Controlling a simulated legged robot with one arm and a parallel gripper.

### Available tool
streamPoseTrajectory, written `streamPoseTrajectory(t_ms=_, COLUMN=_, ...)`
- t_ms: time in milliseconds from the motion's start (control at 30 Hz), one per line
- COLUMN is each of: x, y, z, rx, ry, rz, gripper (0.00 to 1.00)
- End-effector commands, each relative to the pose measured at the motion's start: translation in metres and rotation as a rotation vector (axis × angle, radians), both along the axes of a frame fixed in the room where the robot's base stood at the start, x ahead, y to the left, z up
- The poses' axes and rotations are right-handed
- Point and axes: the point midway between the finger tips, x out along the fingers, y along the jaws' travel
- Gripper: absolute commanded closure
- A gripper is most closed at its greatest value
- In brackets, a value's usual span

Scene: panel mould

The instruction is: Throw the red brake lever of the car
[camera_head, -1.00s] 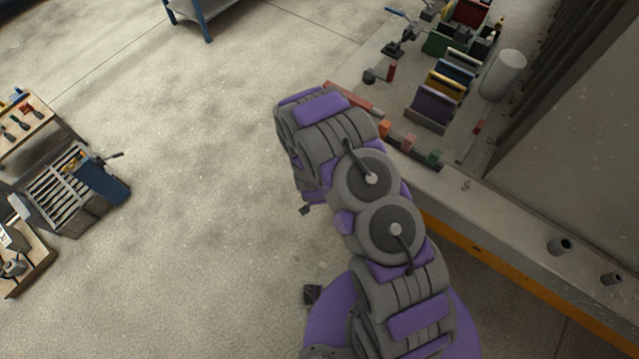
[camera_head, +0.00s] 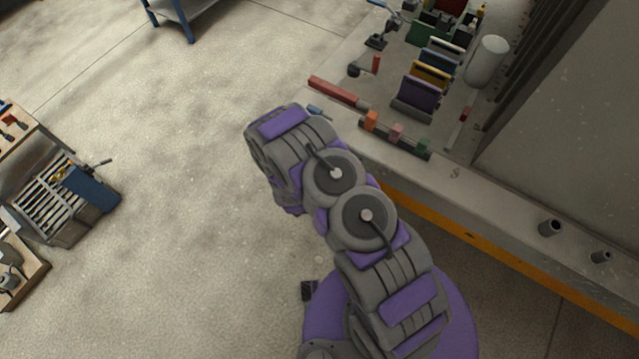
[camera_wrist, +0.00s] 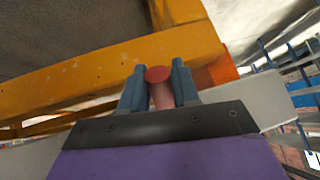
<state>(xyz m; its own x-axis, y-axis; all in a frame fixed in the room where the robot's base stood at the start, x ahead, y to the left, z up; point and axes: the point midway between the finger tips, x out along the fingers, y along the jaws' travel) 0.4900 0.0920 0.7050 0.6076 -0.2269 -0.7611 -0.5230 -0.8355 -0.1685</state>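The red brake lever (camera_wrist: 158,75) shows in the wrist view as a red, round-ended handle rising between the two blue-grey fingers of my gripper (camera_wrist: 159,84). The fingers stand close on both sides of its shaft and appear shut on it. The lower part of the lever is hidden behind the gripper's dark front edge. In the head view my gripper is hidden under my purple and grey arm, beside the car's long grey edge (camera_head: 480,208) with its yellow side beam. That beam (camera_wrist: 80,75) also crosses the wrist view behind the lever.
A red bar (camera_head: 335,92) lies along the bench edge by my arm, near orange, pink and green blocks. Upright coloured panels (camera_head: 418,95) and a white cylinder (camera_head: 486,62) stand behind. A tool rack (camera_head: 62,195) stands at the left. The floor between is clear.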

Motion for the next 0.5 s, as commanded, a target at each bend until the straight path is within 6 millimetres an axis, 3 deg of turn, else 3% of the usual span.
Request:
streamPoseTrajectory(t_ms=200, x=-0.0024, y=-0.0003, z=-0.0015, rx=-0.001, ry=0.004, rz=0.001, gripper=0.50)
streamPoseTrajectory(t_ms=500, x=-0.0033, y=-0.0007, z=0.0024, rx=0.002, ry=0.001, rz=0.000, gripper=0.50)
